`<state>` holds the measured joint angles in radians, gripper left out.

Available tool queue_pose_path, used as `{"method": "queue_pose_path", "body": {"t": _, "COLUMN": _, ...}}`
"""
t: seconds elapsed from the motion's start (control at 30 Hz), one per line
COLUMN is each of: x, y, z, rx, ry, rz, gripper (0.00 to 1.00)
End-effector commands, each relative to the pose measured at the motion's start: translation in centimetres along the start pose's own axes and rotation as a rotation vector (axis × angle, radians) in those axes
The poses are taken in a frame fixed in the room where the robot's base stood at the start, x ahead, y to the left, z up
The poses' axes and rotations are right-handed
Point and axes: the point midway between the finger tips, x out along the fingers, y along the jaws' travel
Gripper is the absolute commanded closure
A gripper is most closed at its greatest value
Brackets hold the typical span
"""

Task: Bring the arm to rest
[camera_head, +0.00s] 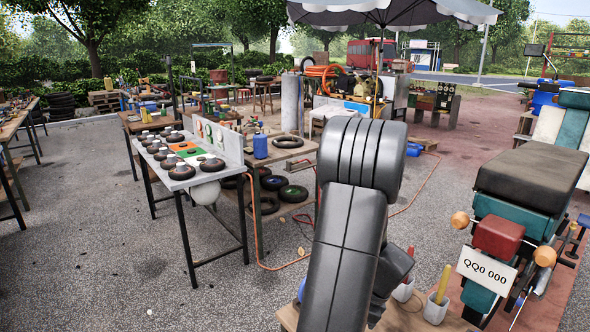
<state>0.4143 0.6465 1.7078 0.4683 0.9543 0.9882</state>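My arm (347,225) rises from the bottom middle of the head view, dark grey and bent at a thick rounded joint. It stands in front of the work area and hides part of it. My gripper cannot be made out in this view, so neither its opening nor anything in it shows.
A motorcycle (515,210) with a plate stands at the right. A table (183,184) with round dark parts stands at the left, beside a bench with a blue canister (260,146). A orange hose (259,225) runs over the gravel. Open gravel (100,240) lies at the lower left.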

Motion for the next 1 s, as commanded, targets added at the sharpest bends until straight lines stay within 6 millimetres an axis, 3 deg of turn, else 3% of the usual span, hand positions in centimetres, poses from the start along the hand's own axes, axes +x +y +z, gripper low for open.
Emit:
{"method": "queue_pose_path", "body": {"t": 0.23, "x": 2.8, "y": 0.1, "z": 0.0, "rx": 0.0, "ry": -0.001, "rz": 0.002, "gripper": 0.48}}
{"method": "queue_pose_path", "body": {"t": 0.63, "x": 3.1, "y": 0.0, "z": 0.0, "rx": -0.004, "ry": 0.0, "rz": 0.002, "gripper": 0.48}}
{"method": "queue_pose_path", "body": {"t": 0.83, "x": 2.1, "y": 0.0, "z": 0.0, "rx": 0.0, "ry": 0.0, "rz": -0.003, "gripper": 0.48}}
{"method": "queue_pose_path", "body": {"t": 1.0, "x": -0.7, "y": -0.1, "z": 0.0, "rx": 0.0, "ry": 0.001, "rz": -0.006, "gripper": 0.48}}
